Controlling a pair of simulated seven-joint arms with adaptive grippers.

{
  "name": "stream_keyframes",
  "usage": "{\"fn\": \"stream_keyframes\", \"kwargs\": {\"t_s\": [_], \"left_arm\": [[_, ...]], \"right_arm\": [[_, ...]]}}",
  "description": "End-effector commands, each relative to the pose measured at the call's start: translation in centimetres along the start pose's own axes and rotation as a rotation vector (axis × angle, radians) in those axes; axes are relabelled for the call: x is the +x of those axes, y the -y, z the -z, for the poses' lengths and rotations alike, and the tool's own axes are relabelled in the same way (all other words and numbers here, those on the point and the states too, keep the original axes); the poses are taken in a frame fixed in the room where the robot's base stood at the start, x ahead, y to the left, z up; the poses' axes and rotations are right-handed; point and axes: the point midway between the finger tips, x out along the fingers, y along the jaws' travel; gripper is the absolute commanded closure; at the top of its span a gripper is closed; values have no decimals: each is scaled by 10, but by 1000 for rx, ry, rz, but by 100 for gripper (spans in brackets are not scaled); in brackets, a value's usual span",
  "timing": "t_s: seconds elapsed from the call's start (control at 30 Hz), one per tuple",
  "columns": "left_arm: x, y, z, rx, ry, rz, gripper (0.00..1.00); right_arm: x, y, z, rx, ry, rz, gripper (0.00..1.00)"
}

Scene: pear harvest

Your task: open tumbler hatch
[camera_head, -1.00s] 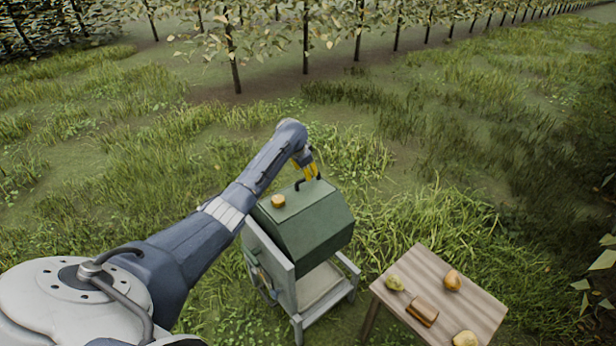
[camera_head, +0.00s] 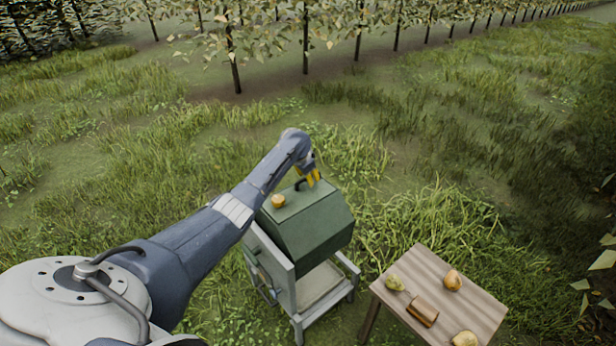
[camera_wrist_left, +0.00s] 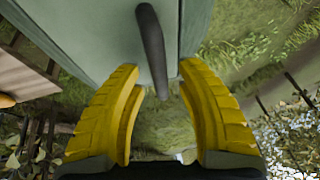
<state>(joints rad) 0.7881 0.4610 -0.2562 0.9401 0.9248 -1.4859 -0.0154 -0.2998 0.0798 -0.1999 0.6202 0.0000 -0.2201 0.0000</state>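The tumbler (camera_head: 313,231) is a dark green, many-sided drum on a grey frame (camera_head: 294,281). A dark bar handle (camera_head: 299,184) stands on its lighter top panel, the hatch (camera_head: 304,200), which lies flat and closed. My left gripper (camera_head: 313,179) is at the handle, by the far edge of the top. In the left wrist view, its yellow fingers (camera_wrist_left: 162,92) are spread apart, with the dark handle (camera_wrist_left: 152,48) reaching down toward the gap between them. The fingers do not visibly touch the handle. My right gripper is not in view.
A pear (camera_head: 278,201) sits on top of the tumbler near the handle. A wooden table (camera_head: 467,292) at the lower right holds several pears and a brown block (camera_head: 423,310). Grass surrounds both; rows of trees stand behind.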

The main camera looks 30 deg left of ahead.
Motion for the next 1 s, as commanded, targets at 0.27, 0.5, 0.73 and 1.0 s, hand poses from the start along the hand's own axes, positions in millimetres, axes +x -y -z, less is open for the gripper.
{"fn": "stream_keyframes", "kwargs": {"t_s": [0.27, 0.5, 0.73, 1.0], "left_arm": [[0, 0, 0, 0, 0, 0, 98], [0, 0, 0, 0, 1, 0, 100], [0, -2, 1, 5, 1, 5, 100], [-2, -10, 11, 29, -2, 33, 100]], "right_arm": [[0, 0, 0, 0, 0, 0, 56], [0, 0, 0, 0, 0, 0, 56], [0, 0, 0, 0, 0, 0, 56], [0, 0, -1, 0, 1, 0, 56]]}}
